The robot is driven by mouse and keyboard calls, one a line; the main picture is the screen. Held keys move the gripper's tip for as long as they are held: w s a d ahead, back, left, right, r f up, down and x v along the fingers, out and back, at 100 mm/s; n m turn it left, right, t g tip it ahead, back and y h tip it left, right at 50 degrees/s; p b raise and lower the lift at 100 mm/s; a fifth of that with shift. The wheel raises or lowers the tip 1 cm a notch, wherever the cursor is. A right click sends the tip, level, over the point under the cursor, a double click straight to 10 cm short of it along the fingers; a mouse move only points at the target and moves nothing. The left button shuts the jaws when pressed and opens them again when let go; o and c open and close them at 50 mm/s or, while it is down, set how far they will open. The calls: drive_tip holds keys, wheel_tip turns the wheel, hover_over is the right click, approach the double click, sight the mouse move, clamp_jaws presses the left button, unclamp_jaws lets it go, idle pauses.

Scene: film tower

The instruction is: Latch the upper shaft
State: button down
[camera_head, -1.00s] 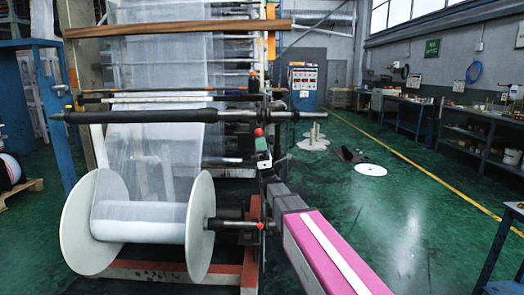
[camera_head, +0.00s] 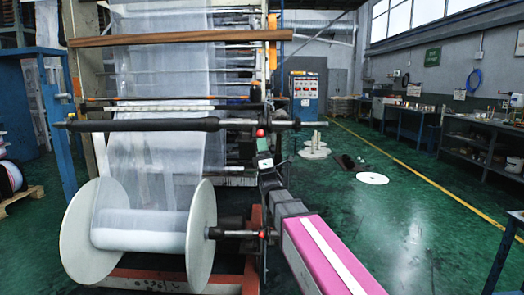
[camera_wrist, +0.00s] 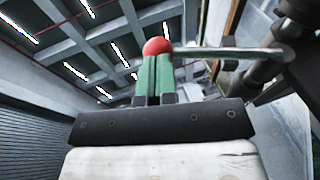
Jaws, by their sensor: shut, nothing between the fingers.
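The upper shaft (camera_head: 150,125) is a dark roller with a bare steel end, lying across the film tower. A red knob (camera_head: 260,133) shows just below its right part. My gripper (camera_head: 262,143) is shut and empty, pointing up right under this knob. In the wrist view, the green fingers (camera_wrist: 155,78) are together and the red knob (camera_wrist: 157,46) shows at their tips; I cannot tell whether they touch. A steel rod (camera_wrist: 225,53) runs right from near the knob to dark hardware.
Below, a film roll (camera_head: 140,240) with white end discs sits on a lower shaft, with another red knob (camera_head: 262,234) at its right. A wooden bar (camera_head: 180,38) crosses above. The green floor (camera_head: 400,240) at right is open. A workbench (camera_head: 415,110) lines the wall.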

sight(263, 135)
drive_tip(key=r+m+h, duration=0.1)
drive_tip(key=m+h, duration=0.2)
drive_tip(key=h, duration=0.1)
drive_tip(key=w+r+m+h, duration=0.1)
drive_tip(key=r+m+h, duration=0.1)
drive_tip(key=m+h, duration=0.1)
drive_tip(key=r+m+h, duration=0.2)
drive_tip(key=m+h, duration=0.1)
drive_tip(key=h, duration=0.2)
drive_tip(key=shift+w+r, duration=0.25)
drive_tip(key=shift+w, duration=0.1)
drive_tip(key=w+r+m+g+h, duration=0.2)
drive_tip(key=w+r, duration=0.2)
drive_tip(key=w, duration=0.2)
drive_tip(key=shift+w+r+g, duration=0.15)
drive_tip(key=shift+r+g, duration=0.05)
drive_tip(key=shift+g, duration=0.1)
drive_tip(key=shift+w+d+r, duration=0.1)
drive_tip(key=shift+w+r, duration=0.05)
drive_tip(key=shift+w, duration=0.05)
drive_tip(key=s+d+f, duration=0.2)
drive_tip(key=s+f, duration=0.1)
drive_tip(key=s, duration=1.1)
drive_tip(key=shift+s+d, duration=0.15)
drive_tip(key=shift+s, duration=0.05)
